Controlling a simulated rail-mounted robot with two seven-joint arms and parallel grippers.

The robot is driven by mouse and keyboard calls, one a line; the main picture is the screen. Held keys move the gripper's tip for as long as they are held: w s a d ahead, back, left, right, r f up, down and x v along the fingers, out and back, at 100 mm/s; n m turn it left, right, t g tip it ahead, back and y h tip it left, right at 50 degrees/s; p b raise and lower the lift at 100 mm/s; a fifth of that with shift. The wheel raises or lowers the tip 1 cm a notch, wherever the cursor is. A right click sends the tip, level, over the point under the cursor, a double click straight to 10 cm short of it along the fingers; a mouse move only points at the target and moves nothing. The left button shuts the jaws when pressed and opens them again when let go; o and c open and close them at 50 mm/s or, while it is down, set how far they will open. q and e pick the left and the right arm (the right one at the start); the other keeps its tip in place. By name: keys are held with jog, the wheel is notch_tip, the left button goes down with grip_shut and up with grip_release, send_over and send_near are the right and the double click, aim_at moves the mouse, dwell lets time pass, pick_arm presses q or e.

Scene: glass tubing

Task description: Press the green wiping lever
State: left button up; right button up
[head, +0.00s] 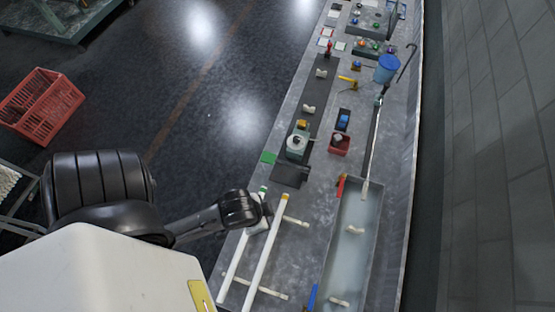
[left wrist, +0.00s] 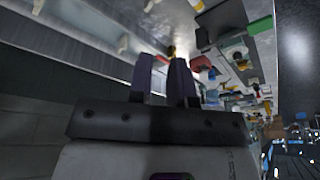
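A flat green piece (head: 268,157), which looks like the green lever, lies at the bench's left edge beside a dark plate (head: 290,175). A green block (left wrist: 260,26) shows at the upper right of the left wrist view; I cannot tell whether it is the same piece. My left gripper (head: 263,214) is over the near part of the bench, by the white tubes, apart from the green piece and on the near side of it. In the left wrist view, its two dark fingers (left wrist: 161,80) stand apart with nothing between them. My right gripper is not in view.
Two long white tubes (head: 264,255), one green-tipped and one yellow-tipped, lie on cross supports under my left gripper. A long trough (head: 350,240) is to their right. A white round device (head: 297,146) and a red box (head: 339,144) stand farther along. A red crate (head: 40,105) is on the floor.

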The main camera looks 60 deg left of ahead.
pick_arm(q)
grip_shut()
jog(key=shift+a, duration=0.15)
dwell(1.1)
